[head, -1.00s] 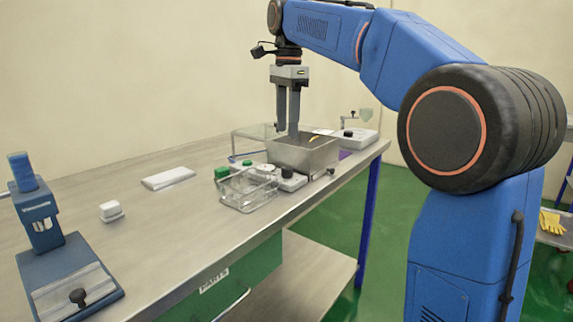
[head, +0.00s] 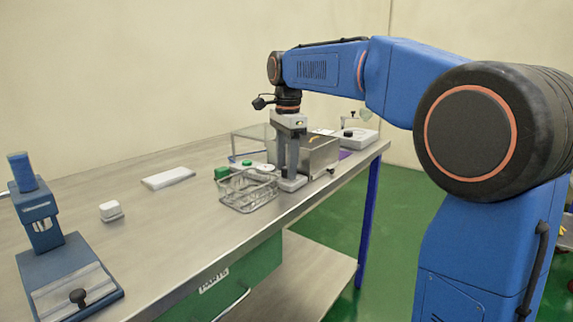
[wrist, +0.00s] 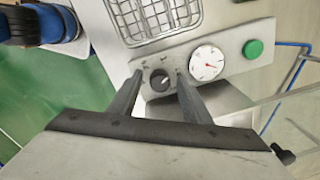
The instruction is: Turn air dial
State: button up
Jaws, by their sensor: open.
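A small black air dial (wrist: 160,80) with a pale pointer mark sits on a light grey control panel (wrist: 228,58) in the wrist view. In the wrist view my open gripper (wrist: 160,73) has one finger on each side of the dial, with visible gaps. Whether the fingertips reach down beside the knob I cannot tell. In the head view my gripper (head: 288,172) points straight down over the panel (head: 291,184), and its fingers hide the dial. A round white gauge (wrist: 207,63) with a red needle and a green button (wrist: 253,49) share the panel.
A wire basket (head: 247,192) stands just left of the panel, close to my fingers. A metal bin (head: 325,158) stands behind at the right. A blue press (head: 42,215), a small white block (head: 110,209) and a white slab (head: 168,178) lie left. The table between is clear.

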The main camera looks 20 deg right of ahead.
jog(key=c, duration=1)
jog(key=shift+c, duration=0.2)
